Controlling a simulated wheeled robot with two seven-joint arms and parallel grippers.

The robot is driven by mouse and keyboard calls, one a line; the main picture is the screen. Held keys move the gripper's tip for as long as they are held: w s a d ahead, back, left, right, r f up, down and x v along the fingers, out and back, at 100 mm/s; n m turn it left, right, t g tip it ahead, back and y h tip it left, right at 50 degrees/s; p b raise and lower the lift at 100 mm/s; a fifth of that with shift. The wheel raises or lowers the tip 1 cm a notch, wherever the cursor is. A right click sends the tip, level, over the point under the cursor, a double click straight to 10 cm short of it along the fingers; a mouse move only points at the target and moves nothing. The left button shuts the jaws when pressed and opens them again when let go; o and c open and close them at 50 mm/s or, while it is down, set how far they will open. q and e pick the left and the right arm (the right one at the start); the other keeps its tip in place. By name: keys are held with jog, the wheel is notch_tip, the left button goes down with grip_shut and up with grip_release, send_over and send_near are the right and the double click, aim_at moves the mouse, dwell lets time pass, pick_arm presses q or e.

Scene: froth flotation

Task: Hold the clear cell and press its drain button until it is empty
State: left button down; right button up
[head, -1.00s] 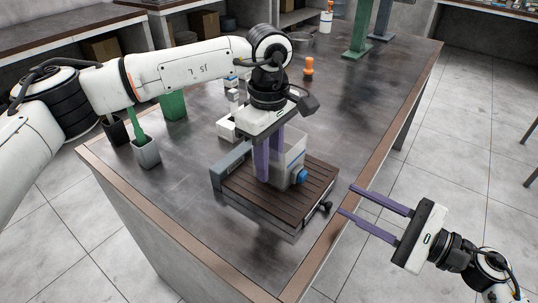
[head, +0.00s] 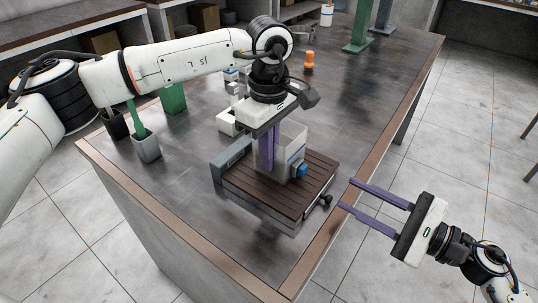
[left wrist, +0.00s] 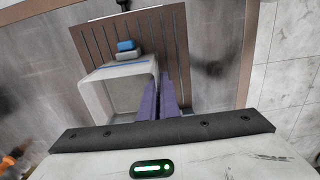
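The clear cell (head: 295,138), a see-through open-topped box, stands on a brown slatted platform (head: 250,192) on the bench. It also shows in the left wrist view (left wrist: 100,90). Its blue drain button (head: 302,170) sticks out low on the side facing the right arm, and shows in the left wrist view (left wrist: 126,45). My left gripper (head: 267,165) points down at the cell, its purple fingers close together with one cell wall seemingly between them. My right gripper (head: 346,194) is open and empty, right of the platform near the bench edge, apart from the button.
A black knob (head: 326,200) sticks out of the platform's side. A grey cup (head: 146,148) with a green-handled tool, a green block (head: 173,98), a white device (head: 228,120) and an orange object (head: 309,61) stand on the bench.

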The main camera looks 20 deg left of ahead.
dwell(0.9)
grip_shut()
dwell(1.6)
